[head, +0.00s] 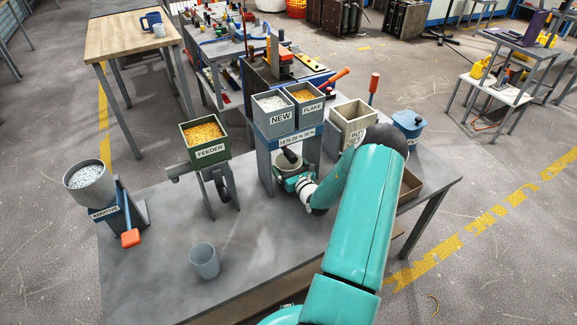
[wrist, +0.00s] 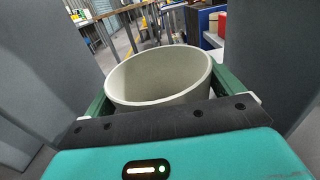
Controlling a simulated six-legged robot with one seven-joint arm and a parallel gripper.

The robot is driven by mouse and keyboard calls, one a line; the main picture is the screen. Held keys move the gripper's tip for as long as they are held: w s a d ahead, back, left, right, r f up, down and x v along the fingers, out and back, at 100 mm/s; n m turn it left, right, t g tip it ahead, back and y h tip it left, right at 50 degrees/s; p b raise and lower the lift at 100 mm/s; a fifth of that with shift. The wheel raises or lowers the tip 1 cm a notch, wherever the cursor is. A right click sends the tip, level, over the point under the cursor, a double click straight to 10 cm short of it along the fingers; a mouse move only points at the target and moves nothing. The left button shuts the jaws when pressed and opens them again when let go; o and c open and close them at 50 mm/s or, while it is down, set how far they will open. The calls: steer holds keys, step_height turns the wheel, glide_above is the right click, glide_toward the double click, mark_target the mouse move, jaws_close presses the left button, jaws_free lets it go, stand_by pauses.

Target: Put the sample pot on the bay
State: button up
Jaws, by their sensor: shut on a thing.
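The sample pot, a pale round open pot (wrist: 165,72), is between my gripper's two green fingers in the wrist view, and its inside looks empty. My gripper (head: 291,177) is shut on it. In the head view the pot (head: 287,163) is between the legs of the grey-blue stand (head: 286,141) that carries the NEW and FLAKE hoppers. Grey upright walls flank the pot on both sides in the wrist view. I cannot tell whether the pot touches the surface below, and no marking identifies the bay.
A grey cup (head: 204,261) stands at the front of the table. The FEEDER hopper (head: 206,137) and ADDITIVE pot (head: 90,184) are to the left. A cream bin (head: 353,117) and blue lidded container (head: 408,124) are to the right. The front middle tabletop is mostly clear.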

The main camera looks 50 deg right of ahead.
steer(key=shift+f, duration=0.15)
steer(key=o, duration=0.7)
steer(key=shift+c, duration=0.2)
steer(key=shift+s, duration=0.1)
steer(key=v, duration=1.1)
steer(key=shift+s+a, duration=0.1)
steer(key=shift+s, duration=0.25)
